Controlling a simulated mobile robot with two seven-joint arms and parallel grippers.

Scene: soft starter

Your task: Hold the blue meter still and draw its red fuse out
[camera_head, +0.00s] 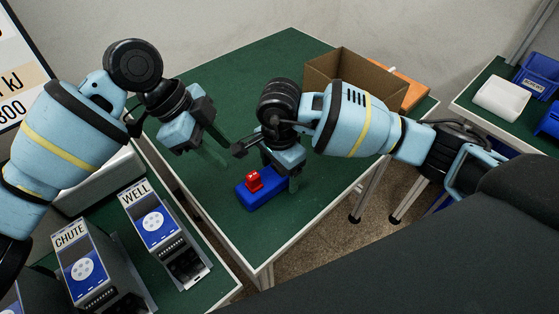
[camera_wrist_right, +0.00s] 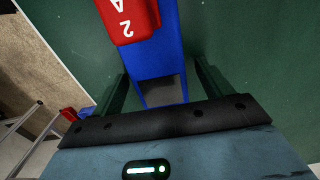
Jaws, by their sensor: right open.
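The blue meter (camera_head: 264,196) lies on the green table near its front edge. The red fuse (camera_head: 254,180) sits upright in the meter's top, toward its left end; the right wrist view shows the fuse (camera_wrist_right: 130,20) marked "2 A". My right gripper (camera_head: 292,182) is over the meter's right end. In the right wrist view, the open fingers (camera_wrist_right: 165,92) stand on either side of the blue body (camera_wrist_right: 155,62); contact cannot be told. My left gripper (camera_head: 212,150) hangs empty above the table, up and left of the meter, apart from it. Its finger gap is unclear.
An open cardboard box (camera_head: 345,68) stands at the table's back right. Grey units labelled WELL (camera_head: 160,225) and CHUTE (camera_head: 85,265) stand on a lower-left table. Blue bins (camera_head: 540,72) are far right. The table's back middle is clear.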

